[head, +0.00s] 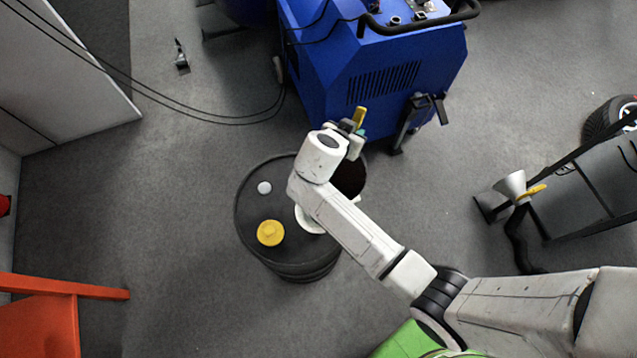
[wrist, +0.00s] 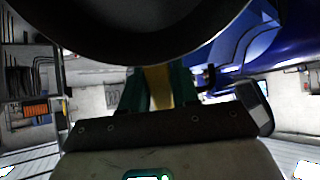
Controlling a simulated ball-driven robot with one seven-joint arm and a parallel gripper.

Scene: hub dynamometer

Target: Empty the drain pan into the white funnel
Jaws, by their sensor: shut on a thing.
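My gripper (head: 357,132) is shut on the yellow handle (head: 360,115) of the drain pan. In the wrist view the handle (wrist: 158,86) sits between the green fingers. The dark round drain pan (head: 349,178) is partly hidden by my wrist and shows over the right side of a black drum (head: 254,194). Its large dark underside or wall (wrist: 150,40) fills the top of the wrist view. The white funnel (head: 309,222) is on the drum top, mostly hidden under my forearm. I cannot tell the pan's tilt or contents.
A yellow cap (head: 270,233) and a small pale cap (head: 264,188) are on the drum. A blue machine (head: 375,65) stands just behind it. An orange frame (head: 60,290) is at left. Grey floor is clear left of the drum.

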